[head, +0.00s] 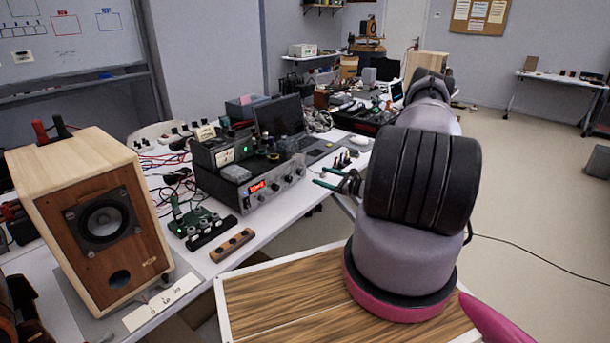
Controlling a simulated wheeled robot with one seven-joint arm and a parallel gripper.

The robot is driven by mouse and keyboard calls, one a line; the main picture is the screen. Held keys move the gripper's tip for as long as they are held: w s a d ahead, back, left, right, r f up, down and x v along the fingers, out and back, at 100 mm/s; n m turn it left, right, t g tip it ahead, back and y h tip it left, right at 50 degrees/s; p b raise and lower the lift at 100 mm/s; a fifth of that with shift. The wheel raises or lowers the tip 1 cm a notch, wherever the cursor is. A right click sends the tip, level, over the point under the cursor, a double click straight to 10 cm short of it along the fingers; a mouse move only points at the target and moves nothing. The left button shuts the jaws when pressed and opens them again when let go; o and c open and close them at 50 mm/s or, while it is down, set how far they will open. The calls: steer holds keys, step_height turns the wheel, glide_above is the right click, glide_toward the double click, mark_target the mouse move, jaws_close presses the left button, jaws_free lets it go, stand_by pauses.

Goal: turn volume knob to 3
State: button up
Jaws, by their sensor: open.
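A grey metal unit (250,183) with a lit red display (257,186) stands on the white bench. Several small knobs (288,180) are on its front, right of the display. I cannot tell which is the volume knob, and their markings are too small to read.
A wooden speaker (115,225) stands at the left. A black box with knobs (211,232) and a wooden strip (232,245) lie near the bench's front edge. A laptop (285,120) and cables are behind.

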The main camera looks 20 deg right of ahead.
mark_target(303, 173)
steer(key=shift+m+t+h, duration=0.4)
steer(key=shift+m+h, duration=0.1)
steer(key=shift+m, duration=0.1)
steer(key=w+a, duration=0.1)
steer(key=w, duration=0.2)
steer(key=w+a+f, duration=0.1)
steer(key=w+a, duration=0.1)
steer(key=w, duration=0.1)
steer(key=w+a+f, duration=0.1)
steer(key=w, duration=0.1)
steer(key=shift+w+a+f, duration=0.2)
steer(key=shift+w+f, duration=0.05)
steer(key=shift+w, duration=0.15)
steer(key=shift+c, duration=0.3)
jaws_close()
